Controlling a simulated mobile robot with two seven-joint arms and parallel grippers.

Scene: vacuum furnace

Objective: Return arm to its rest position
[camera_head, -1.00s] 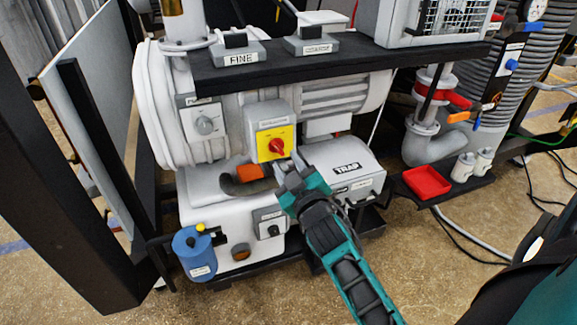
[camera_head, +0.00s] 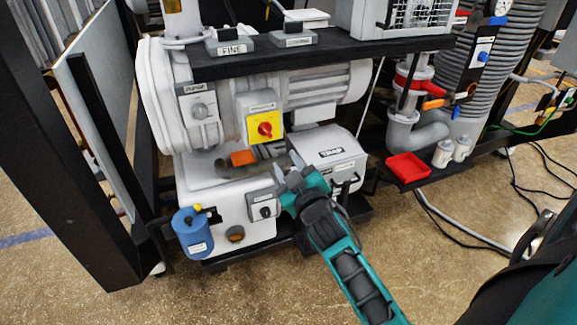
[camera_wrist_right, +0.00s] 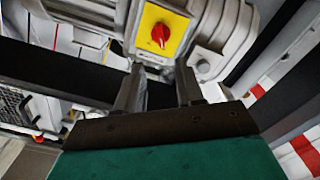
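My right gripper (camera_head: 287,165) is in front of the pump unit, below and to the right of the yellow switch plate with its red knob (camera_head: 265,130). Its two fingers are apart with nothing between them, as the right wrist view shows (camera_wrist_right: 158,75). In that view the red knob (camera_wrist_right: 160,34) lies beyond the fingertips, apart from them. My right arm reaches in from the bottom of the head view. My left gripper is not in view.
The white box marked TRAP (camera_head: 335,152) is just right of the gripper. A blue container (camera_head: 193,232) stands at lower left. A red tray (camera_head: 407,167) sits to the right. A black shelf (camera_head: 330,54) spans above the pump. Floor in front is open.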

